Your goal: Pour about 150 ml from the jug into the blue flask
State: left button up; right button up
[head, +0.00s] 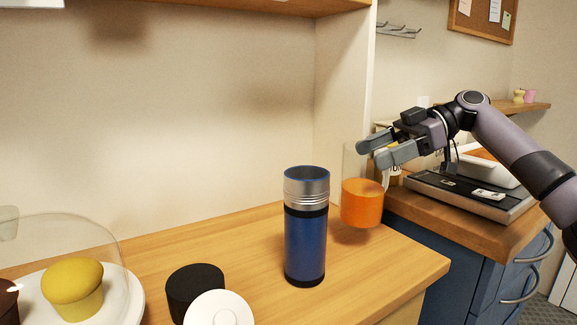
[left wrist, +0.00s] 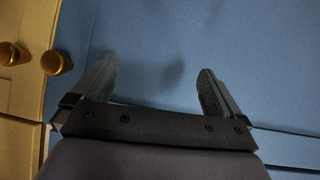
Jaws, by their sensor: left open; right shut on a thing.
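The blue flask (head: 305,243) stands upright and uncapped on the wooden counter, with a bare metal neck; its inside cannot be seen from here. The clear jug (head: 354,165) holds orange liquid (head: 362,204) and is just right of the flask, apart from it in the picture. My right gripper (head: 374,151) is shut on the jug near its upper part. The jug looks about upright, and no stream shows. My left gripper (left wrist: 159,84) is open and empty in the left wrist view, in front of a blue surface.
A black cylindrical lid (head: 195,289) and a white round disc (head: 219,309) lie left of the flask. A glass dome (head: 70,226) covers a yellow muffin (head: 73,287) on a white plate (head: 132,300). A dark tray (head: 470,199) sits on the right counter.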

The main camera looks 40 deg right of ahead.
jog(key=shift+w+r, duration=0.1)
jog(key=shift+w, duration=0.35)
pick_arm(q)
jog(key=shift+w, duration=0.5)
jog(key=shift+r, duration=0.15)
pick_arm(e)
jog(key=shift+r, duration=0.1)
